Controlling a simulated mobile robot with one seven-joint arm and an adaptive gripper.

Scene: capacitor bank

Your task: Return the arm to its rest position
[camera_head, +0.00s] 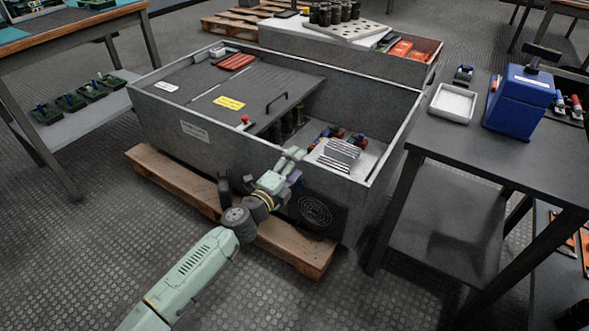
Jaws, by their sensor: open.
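My arm reaches up from the bottom of the head view toward the front wall of a large grey open-topped cabinet (170,118). My gripper (298,156) is near the top edge of that wall, at the open compartment on the right. It is open, and I see nothing held in it. I cannot tell from this view whether it touches the wall. A round vent grille (314,211) is on the wall to the lower right of the gripper. Inside the compartment are a striped block (339,152) and several dark cylinders.
The cabinet stands on a wooden pallet (178,177). A dark table (480,150) at the right carries a white tray (454,103) and a blue box (518,103). A workbench (65,42) stands at the left. The floor (120,240) at lower left is clear.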

